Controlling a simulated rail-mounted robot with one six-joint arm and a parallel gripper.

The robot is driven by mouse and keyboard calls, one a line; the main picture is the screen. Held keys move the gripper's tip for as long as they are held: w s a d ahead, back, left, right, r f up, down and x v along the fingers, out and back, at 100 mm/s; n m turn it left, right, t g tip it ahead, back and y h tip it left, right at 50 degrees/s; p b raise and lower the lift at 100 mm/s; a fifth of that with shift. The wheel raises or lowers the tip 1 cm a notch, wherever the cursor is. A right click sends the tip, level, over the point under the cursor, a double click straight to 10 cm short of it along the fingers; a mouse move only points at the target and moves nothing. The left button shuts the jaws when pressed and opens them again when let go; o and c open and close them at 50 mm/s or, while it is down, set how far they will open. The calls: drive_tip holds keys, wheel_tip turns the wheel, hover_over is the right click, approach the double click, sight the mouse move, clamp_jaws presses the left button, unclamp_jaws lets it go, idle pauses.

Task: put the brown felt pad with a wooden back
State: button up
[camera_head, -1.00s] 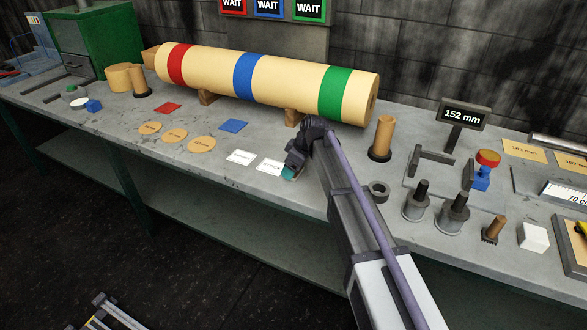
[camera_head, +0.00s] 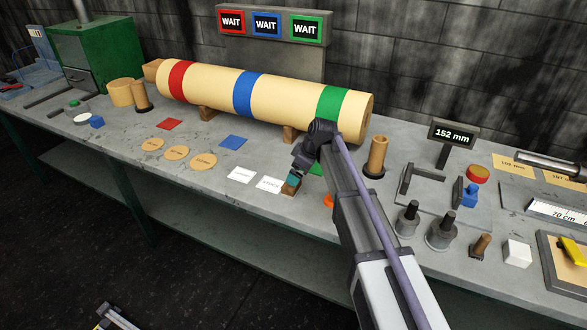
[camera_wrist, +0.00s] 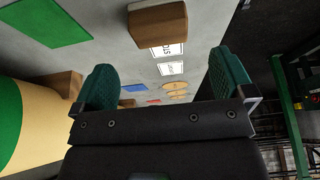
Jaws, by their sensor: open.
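The brown pad (camera_head: 289,188) shows as a small brown block just below my fingertips, at the right end of the white STOCK card (camera_head: 271,184). In the wrist view, the pad (camera_wrist: 157,24) lies beyond the gap between my teal fingers and hides part of a white card. I cannot tell its felt from its wooden back. My gripper (camera_head: 294,179) is open; in the wrist view its fingers (camera_wrist: 161,80) stand wide apart with nothing clamped between them. Whether the pad touches the bench is hard to tell.
The long cream roll (camera_head: 290,98) with red, blue and green bands lies behind my gripper on wooden blocks. A green patch (camera_head: 316,169) and an orange item (camera_head: 328,201) are partly hidden by my arm. Dark-posted weights (camera_head: 441,232) stand to the right. The bench front edge is close.

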drive_tip(key=p+v, duration=0.2)
drive_tip(key=v, duration=0.2)
drive_tip(key=shift+r, duration=0.1)
drive_tip(key=s+d+m+h, duration=0.1)
drive_tip(key=s+d+m, duration=0.3)
drive_tip(key=s, duration=0.5)
drive_tip(key=s+d+f+m+g+h, duration=0.1)
drive_tip(key=s+d+m, duration=0.4)
drive_tip(key=s+d, duration=0.2)
drive_tip(key=s+d+m+h, duration=0.2)
drive_tip(key=s+d+m, duration=0.2)
drive_tip(key=s, duration=0.7)
drive_tip(key=d, duration=0.2)
drive_tip(key=shift+s+d+f+m+g, duration=0.2)
drive_tip(key=shift+s+d+m+g, duration=0.05)
drive_tip(key=shift+s+m+g, duration=0.1)
